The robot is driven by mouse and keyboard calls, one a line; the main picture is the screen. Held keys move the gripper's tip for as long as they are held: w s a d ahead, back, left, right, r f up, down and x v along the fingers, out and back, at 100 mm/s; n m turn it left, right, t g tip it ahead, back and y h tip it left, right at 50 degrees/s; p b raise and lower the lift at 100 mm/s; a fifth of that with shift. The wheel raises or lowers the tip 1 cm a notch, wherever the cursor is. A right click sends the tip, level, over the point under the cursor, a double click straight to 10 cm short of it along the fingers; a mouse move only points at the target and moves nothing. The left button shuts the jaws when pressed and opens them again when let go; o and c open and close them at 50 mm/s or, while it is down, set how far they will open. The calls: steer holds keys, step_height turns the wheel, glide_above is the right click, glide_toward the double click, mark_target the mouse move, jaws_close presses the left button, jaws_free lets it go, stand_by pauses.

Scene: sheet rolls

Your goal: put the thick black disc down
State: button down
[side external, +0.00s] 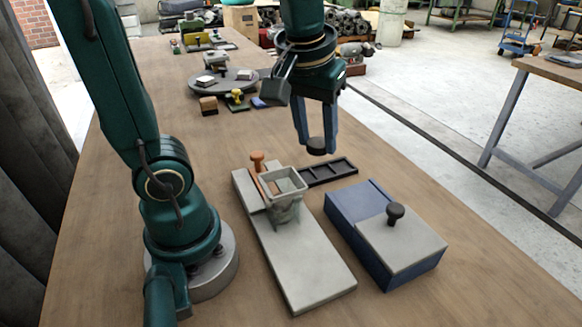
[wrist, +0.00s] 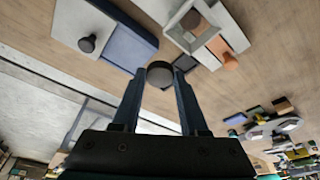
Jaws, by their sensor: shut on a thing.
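The thick black disc (side external: 317,146) is held between the fingertips of my gripper (side external: 316,140), above the table. It also shows in the wrist view as a dark round face (wrist: 160,74) between my two blue fingers (wrist: 160,80). My gripper is shut on it. In the side view the disc hangs just behind the black slotted rack (side external: 328,172), which lies flat on the wooden table (side external: 150,190). How high the disc is above the table is hard to tell.
A blue box (side external: 350,225) with a grey knobbed lid (side external: 405,240) stands at the right. A grey board (side external: 310,265) carries a square hopper (side external: 283,190) and an orange knob (side external: 257,158). A grey turntable (side external: 205,88) with small blocks is farther back.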

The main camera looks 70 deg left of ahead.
steer(key=m, duration=0.1)
steer(key=w+m, duration=0.1)
steer(key=shift+w+a+f+m+h, duration=0.15)
steer(key=shift+w+a+m+h, duration=0.15)
steer(key=shift+h, duration=0.1)
steer(key=w+m, duration=0.1)
steer(key=m, duration=0.1)
steer(key=m+h, duration=0.1)
steer(key=shift+w+d+m+t, duration=0.2)
steer(key=shift+w+m+t, duration=0.1)
steer(key=shift+w+m, duration=0.1)
steer(key=s+a+f+n+g+y, duration=0.1)
steer(key=s+a+f+n, duration=0.1)
steer(key=s+a+n, duration=0.5)
steer(key=s+a+f+n+g+y, duration=0.15)
steer(key=a+n, duration=0.35)
steer(key=a, duration=0.6)
glide_above(304, 178)
steer(key=shift+t, duration=0.35)
steer(key=f, duration=0.7)
steer(key=shift+s+d, duration=0.25)
steer(key=shift+d, duration=0.15)
steer(key=shift+d+x, duration=0.2)
steer(key=shift+x, duration=0.75)
steer(key=shift+d+x, duration=0.2)
steer(key=shift+x, duration=0.8)
steer(key=shift+s+f, duration=0.2)
steer(key=shift+f, duration=0.15)
steer(key=shift+f, duration=0.35)
